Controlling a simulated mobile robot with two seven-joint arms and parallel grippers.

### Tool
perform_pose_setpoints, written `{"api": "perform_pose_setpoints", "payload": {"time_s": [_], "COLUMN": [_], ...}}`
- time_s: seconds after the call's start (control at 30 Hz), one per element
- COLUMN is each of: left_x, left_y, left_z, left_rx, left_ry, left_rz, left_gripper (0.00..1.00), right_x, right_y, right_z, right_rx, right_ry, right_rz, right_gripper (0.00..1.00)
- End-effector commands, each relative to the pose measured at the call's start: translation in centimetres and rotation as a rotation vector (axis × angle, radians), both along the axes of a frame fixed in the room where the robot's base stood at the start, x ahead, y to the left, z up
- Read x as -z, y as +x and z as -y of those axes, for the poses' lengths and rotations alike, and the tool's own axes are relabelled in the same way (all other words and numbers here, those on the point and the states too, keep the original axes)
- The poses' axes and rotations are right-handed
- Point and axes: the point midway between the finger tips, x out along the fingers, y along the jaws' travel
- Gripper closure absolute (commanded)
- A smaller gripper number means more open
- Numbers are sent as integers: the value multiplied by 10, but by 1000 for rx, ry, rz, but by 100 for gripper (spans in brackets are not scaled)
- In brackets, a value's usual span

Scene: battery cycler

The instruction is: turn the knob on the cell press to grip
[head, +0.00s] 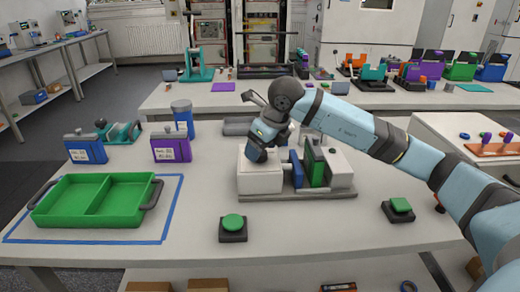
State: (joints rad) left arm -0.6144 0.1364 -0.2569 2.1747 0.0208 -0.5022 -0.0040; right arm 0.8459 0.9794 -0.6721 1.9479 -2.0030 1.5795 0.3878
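The cell press (342,168) stands in the middle of the near table on a grey base plate. It has a white block (260,180) at its left end, blue and green plates between, and a white block at its right end. My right arm comes in from the right and reaches over the press. My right gripper (258,155) points down at the top of the left white block, touching or just above it. The knob cannot be made out; the gripper may hide it. The finger gap is too dark and small to judge. My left gripper is not in view.
A green tray (95,222) lies inside blue tape at the left. Blue (84,149) and purple (171,148) labelled boxes stand behind it. Green buttons stand in front of the press (233,222) and at its right (400,205). The table between the tray and press is clear.

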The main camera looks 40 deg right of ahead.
Motion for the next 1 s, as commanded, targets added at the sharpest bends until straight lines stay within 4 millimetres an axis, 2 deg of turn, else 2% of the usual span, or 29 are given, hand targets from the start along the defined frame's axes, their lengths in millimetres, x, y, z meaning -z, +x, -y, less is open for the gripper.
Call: {"api": "perform_pose_setpoints", "payload": {"time_s": [0.3,0.5,0.7,1.0], "left_x": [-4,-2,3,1], "left_y": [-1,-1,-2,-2], "left_z": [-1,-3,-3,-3], "left_rx": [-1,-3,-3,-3], "left_ry": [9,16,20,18], "left_rz": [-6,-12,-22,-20], "left_gripper": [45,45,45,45], "right_x": [-69,-101,-114,-115], "right_y": [-26,-39,-44,-45], "right_z": [9,13,15,15], "right_rx": [0,-1,0,0], "right_ry": [-1,0,-1,0], "right_rz": [5,4,1,1], "right_gripper": [30,30,30,30]}}
